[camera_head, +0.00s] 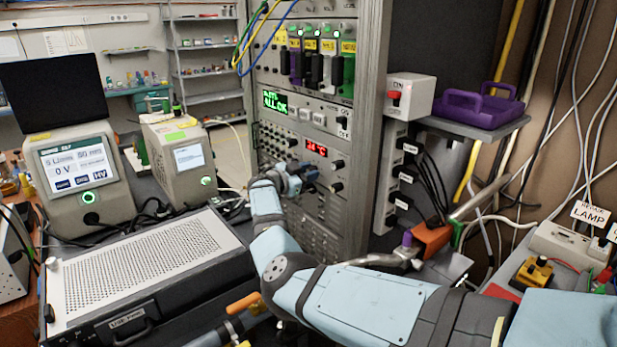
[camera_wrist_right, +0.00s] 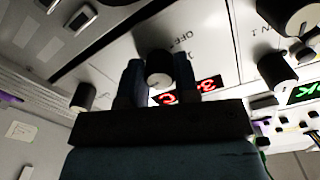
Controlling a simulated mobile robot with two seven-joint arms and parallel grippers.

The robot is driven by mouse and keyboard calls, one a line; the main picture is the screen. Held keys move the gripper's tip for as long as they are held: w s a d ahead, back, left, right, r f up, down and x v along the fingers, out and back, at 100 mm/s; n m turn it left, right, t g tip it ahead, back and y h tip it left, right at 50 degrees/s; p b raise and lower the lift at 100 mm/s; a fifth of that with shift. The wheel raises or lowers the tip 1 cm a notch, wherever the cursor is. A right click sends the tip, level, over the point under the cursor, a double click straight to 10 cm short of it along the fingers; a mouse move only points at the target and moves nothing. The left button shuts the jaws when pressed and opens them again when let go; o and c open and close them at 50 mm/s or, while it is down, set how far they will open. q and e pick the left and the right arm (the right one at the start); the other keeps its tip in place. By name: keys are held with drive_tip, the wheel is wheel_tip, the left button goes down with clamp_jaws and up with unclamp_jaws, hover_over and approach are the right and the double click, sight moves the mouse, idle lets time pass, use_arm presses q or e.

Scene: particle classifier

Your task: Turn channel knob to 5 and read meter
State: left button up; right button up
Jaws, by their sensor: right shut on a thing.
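My right gripper (camera_head: 300,180) reaches the front panel of the rack (camera_head: 370,110). In the right wrist view its two dark fingers (camera_wrist_right: 158,82) are shut on a black knob (camera_wrist_right: 158,66). Lettering that looks like "OFF" is printed near this knob; I cannot read a channel number. A red digital display (camera_head: 316,148) sits just above the gripper in the head view and reads about 24 °C. It also shows, partly covered by the fingers, in the wrist view (camera_wrist_right: 206,86). The gripper hides the held knob in the head view. My left gripper is not in view.
Other black knobs (camera_head: 337,164) sit close to the gripper. A green display (camera_head: 275,102) is higher on the rack. A perforated instrument (camera_head: 140,260) stands at the lower left. A purple tray (camera_head: 475,108) rests on a shelf at the right, with hanging cables beside it.

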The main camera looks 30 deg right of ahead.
drive_tip(key=m+b, duration=0.1)
drive_tip(key=m, duration=0.1)
drive_tip(key=shift+f+m+b, duration=0.15)
drive_tip(key=shift+m+b, duration=0.15)
drive_tip(key=shift+m, duration=0.3)
drive_tip(key=shift+m+b, duration=0.75)
drive_tip(key=shift+m, duration=0.05)
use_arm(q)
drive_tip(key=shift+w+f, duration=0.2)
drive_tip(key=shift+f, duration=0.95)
use_arm(e)
drive_tip(key=shift+m, duration=0.5)
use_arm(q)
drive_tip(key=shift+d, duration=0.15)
use_arm(e)
drive_tip(key=o, duration=0.9)
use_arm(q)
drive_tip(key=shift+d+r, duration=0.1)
use_arm(e)
drive_tip(key=shift+a, duration=0.15)
